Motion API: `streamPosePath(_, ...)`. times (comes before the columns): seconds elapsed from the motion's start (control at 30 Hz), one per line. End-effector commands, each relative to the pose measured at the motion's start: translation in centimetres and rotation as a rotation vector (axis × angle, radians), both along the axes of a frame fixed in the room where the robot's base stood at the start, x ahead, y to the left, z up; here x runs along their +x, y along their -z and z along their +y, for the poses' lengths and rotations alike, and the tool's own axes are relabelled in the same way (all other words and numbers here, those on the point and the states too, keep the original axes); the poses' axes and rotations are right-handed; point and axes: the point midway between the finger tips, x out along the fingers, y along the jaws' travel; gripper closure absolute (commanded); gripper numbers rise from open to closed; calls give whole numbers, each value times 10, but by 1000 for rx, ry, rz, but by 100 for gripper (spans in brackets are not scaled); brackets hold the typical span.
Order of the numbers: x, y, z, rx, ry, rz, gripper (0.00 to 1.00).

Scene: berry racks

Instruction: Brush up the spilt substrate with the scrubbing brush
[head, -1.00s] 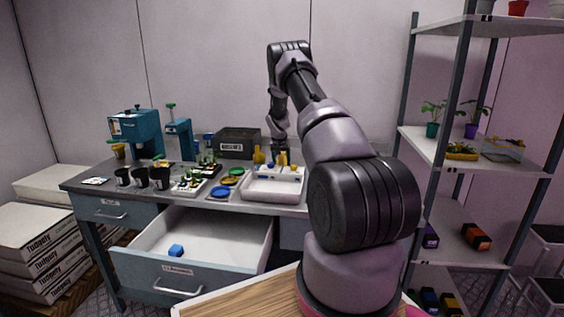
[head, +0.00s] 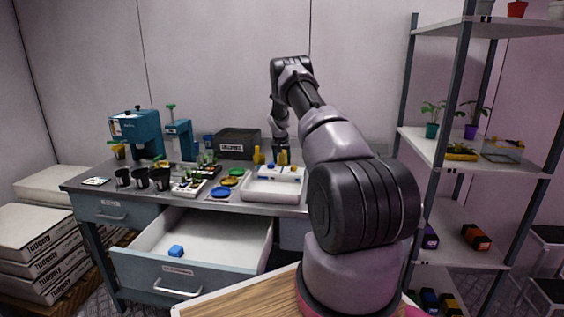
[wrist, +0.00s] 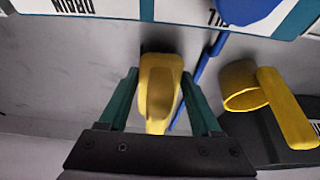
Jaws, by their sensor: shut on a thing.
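My gripper (wrist: 158,108) has its teal fingers on both sides of a yellow rounded thing (wrist: 160,85), which looks like the scrubbing brush's handle. Its underside and any bristles are hidden. In the head view my gripper (head: 282,148) is small, at the back of the bench behind the white tray (head: 246,190), with the yellow thing at its tip. I cannot tell whether the thing touches the bench. I cannot make out the spilt substrate in either view.
Another yellow thing with a round opening (wrist: 242,88) is close on the right, beside a black box. White panels with upside-down lettering (wrist: 105,8) border the top. A shelf rack (head: 480,170) stands right.

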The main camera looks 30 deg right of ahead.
Motion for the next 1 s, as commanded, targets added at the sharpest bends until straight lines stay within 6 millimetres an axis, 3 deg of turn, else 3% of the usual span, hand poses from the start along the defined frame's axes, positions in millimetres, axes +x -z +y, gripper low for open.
streamPosePath(0.17,0,-3,-1,-1,0,1,100)
streamPosePath(0.73,1,-58,-1,-2,0,-3,100)
streamPosePath(1.0,0,-61,-1,-2,0,-2,100)
